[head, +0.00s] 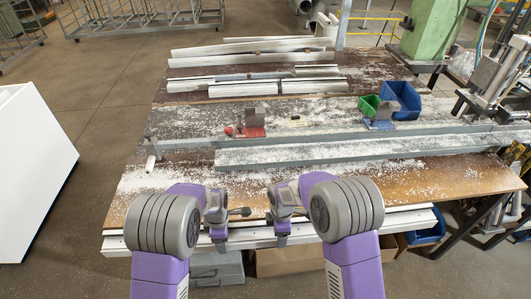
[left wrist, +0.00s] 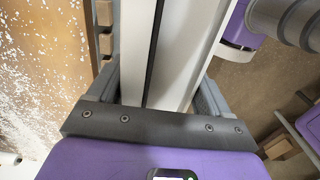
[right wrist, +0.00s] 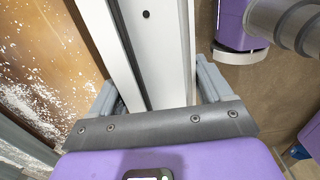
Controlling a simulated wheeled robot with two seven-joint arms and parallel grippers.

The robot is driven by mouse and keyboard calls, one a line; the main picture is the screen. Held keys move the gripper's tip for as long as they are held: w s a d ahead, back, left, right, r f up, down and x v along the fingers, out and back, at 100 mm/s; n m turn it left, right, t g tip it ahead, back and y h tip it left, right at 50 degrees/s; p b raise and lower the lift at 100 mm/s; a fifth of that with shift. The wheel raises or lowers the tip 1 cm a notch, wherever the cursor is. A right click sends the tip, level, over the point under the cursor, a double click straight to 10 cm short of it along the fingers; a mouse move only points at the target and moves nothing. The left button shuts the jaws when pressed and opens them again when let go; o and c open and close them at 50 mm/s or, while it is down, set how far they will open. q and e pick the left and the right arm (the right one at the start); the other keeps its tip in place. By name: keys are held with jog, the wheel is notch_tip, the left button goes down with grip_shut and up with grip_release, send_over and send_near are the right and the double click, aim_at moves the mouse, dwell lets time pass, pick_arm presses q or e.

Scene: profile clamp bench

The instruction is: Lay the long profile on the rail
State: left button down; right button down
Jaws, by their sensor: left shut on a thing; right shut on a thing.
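The long profile (head: 350,224) is a pale, slotted bar lying crosswise along the near edge of the bench. My left gripper (head: 219,234) is shut on it left of its middle, and the left wrist view shows the profile (left wrist: 180,60) between the fingers. My right gripper (head: 281,230) is shut on it a short way to the right, and the right wrist view shows the profile (right wrist: 165,55) between the fingers. A long grey rail (head: 330,153) runs across the bench further back, with white shavings around it. From the head view I cannot tell whether the profile touches the bench edge.
Several shorter profiles (head: 235,88) lie at the back of the bench. A machine (head: 490,85) stands at the right. Cardboard (head: 290,262) sits below the near edge.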

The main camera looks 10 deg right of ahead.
pick_arm(q)
jog(key=shift+s+r, duration=0.1)
jog(key=shift+s, duration=0.05)
pick_arm(e)
jog(key=shift+s+r, duration=0.1)
jog(key=shift+r, duration=0.1)
pick_arm(q)
jog(key=shift+r, duration=0.15)
pick_arm(e)
jog(key=shift+r, duration=0.1)
